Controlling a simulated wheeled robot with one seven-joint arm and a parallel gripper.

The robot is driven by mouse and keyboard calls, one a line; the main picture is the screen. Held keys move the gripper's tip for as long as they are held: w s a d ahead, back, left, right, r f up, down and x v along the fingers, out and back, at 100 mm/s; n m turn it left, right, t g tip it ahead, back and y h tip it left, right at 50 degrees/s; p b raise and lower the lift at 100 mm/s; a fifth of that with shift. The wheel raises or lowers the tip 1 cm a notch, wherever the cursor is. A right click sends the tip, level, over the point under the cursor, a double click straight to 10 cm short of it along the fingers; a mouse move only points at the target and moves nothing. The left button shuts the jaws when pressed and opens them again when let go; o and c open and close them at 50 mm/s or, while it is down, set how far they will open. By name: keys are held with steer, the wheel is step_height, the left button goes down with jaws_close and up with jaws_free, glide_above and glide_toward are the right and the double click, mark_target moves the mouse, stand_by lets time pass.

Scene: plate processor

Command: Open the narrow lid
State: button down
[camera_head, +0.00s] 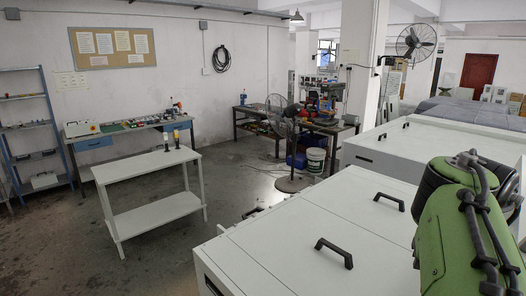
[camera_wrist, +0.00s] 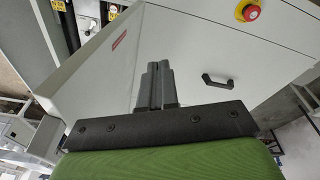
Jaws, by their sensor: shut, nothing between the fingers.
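A white machine fills the lower right of the head view. Its top has a nearer lid (camera_head: 300,240) with a black handle (camera_head: 334,253) and a lid behind it (camera_head: 350,190) with another black handle (camera_head: 389,201). Both lids lie flat and closed. I cannot tell for sure which is the narrow lid. In the wrist view my gripper (camera_wrist: 156,67) is shut and empty, with its fingers together in front of a white machine panel (camera_wrist: 190,50). A black handle (camera_wrist: 217,82) on the panel is right of the fingers, apart from them. My gripper is not visible in the head view.
A red emergency button (camera_wrist: 248,11) sits at the wrist view's top right. A second white machine (camera_head: 440,150) stands behind the first. A white table (camera_head: 150,165) and a fan (camera_head: 285,115) stand on the left and centre floor. Open floor lies between them.

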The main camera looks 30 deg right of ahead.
steer(key=w+a+f+n+t+b, duration=0.1)
steer(key=w+a+f+n, duration=0.1)
steer(key=a, duration=0.4)
steer(key=w+a+f+n+t+b, duration=0.1)
steer(key=w+a+f+n, duration=0.2)
steer(key=a, duration=0.4)
steer(key=w+a+f+n+t+y+b, duration=0.1)
steer(key=w+a+f+n+t, duration=0.1)
steer(key=a+f, duration=0.3)
steer(key=shift+w+a+n, duration=0.4)
steer(key=shift+w+a, duration=0.05)
steer(key=shift+a, duration=0.45)
steer(key=c, duration=1.7)
jaws_free()
steer(key=a+f+n, duration=0.1)
steer(key=a, duration=0.1)
steer(key=s+a+f, duration=0.1)
steer(key=a, duration=0.2)
steer(key=s+a+f+n+t, duration=0.1)
steer(key=a+f, duration=0.1)
steer(key=a, duration=0.1)
steer(key=shift+s+a+n+y+b, duration=0.1)
steer(key=shift+a+n+y+b, duration=0.05)
steer(key=shift+n+y+b, duration=0.2)
steer(key=o, duration=0.7)
steer(key=shift+w, duration=0.2)
steer(key=shift+s+r, duration=0.1)
